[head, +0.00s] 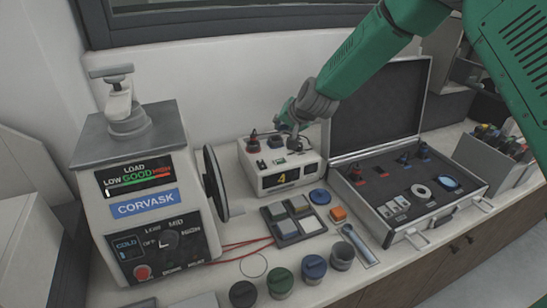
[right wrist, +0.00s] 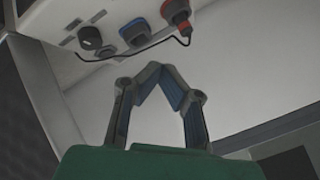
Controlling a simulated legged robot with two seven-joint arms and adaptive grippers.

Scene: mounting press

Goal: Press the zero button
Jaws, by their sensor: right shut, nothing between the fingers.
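A small white instrument box (head: 311,167) with a dark display reading 4 (head: 281,177) stands in the middle of the bench. My left gripper is out of view.
The CORVASK press (head: 146,190) with a round disc (head: 215,182) stands at the left. An open case (head: 402,222) lies right of the box. A sample tray (head: 283,238), several round pots (head: 281,281) and red cables (head: 245,244) lie in front.

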